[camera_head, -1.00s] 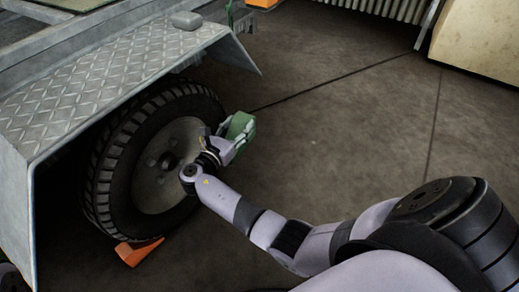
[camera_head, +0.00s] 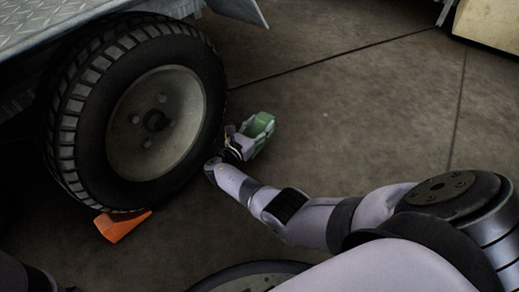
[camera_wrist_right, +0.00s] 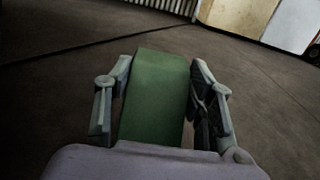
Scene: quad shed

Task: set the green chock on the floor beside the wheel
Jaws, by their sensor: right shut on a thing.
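The green chock (camera_head: 261,127) is held in my right gripper (camera_head: 250,137), to the right of the wheel (camera_head: 157,122) in the head view. In the right wrist view the chock (camera_wrist_right: 157,95) sits between the two fingers of the right gripper (camera_wrist_right: 160,100), which are shut on it. The chock is apart from the tyre. The head view does not clearly show whether it touches the floor. The wheel has a black treaded tyre and a grey hub. My left gripper is not in view.
An orange chock (camera_head: 122,225) lies on the floor against the lower left of the tyre. The metal fender (camera_head: 60,22) overhangs the wheel. The dark floor (camera_head: 340,110) right of the wheel is clear. A cream-coloured cabinet (camera_head: 488,22) stands at the far right.

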